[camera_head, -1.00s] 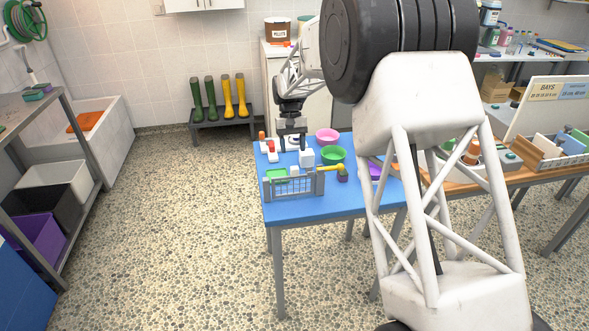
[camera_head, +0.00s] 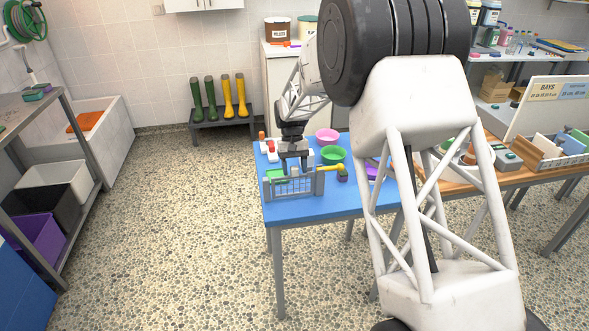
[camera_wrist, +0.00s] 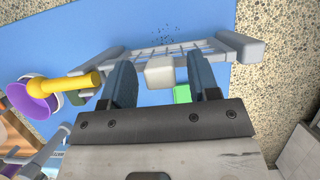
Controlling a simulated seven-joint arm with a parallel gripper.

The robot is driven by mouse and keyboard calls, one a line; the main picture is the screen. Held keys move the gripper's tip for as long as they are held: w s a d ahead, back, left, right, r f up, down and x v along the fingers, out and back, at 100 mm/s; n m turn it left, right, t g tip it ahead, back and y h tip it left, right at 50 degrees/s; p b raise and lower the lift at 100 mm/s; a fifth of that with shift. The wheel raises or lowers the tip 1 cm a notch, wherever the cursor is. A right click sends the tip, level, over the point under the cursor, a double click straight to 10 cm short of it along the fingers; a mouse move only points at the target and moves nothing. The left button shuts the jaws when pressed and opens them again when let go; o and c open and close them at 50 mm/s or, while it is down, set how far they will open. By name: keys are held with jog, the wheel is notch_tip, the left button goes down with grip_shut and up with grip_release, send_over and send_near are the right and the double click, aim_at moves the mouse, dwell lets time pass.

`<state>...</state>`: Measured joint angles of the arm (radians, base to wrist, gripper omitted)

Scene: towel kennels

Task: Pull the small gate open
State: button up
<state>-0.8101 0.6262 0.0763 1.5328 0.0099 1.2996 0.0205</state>
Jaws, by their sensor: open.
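The small grey mesh gate (camera_head: 293,187) stands upright between two posts at the front of the blue table. In the wrist view the gate's bars (camera_wrist: 185,50) cross the upper middle, with a grey post at each end. A light grey block (camera_wrist: 160,72), seemingly the gate's handle, sits on its near side. My gripper (camera_wrist: 161,64) is open, one dark finger on each side of this block, with gaps visible on both sides. In the head view my gripper (camera_head: 293,167) is low over the table behind the gate and partly hides what lies there.
A green item (camera_wrist: 182,93) lies close to one finger. Pink (camera_head: 327,135) and green (camera_head: 333,155) bowls stand behind. Floor left of the table is clear.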

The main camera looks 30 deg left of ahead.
jog(key=shift+f, duration=0.15)
grip_shut()
dwell(0.4)
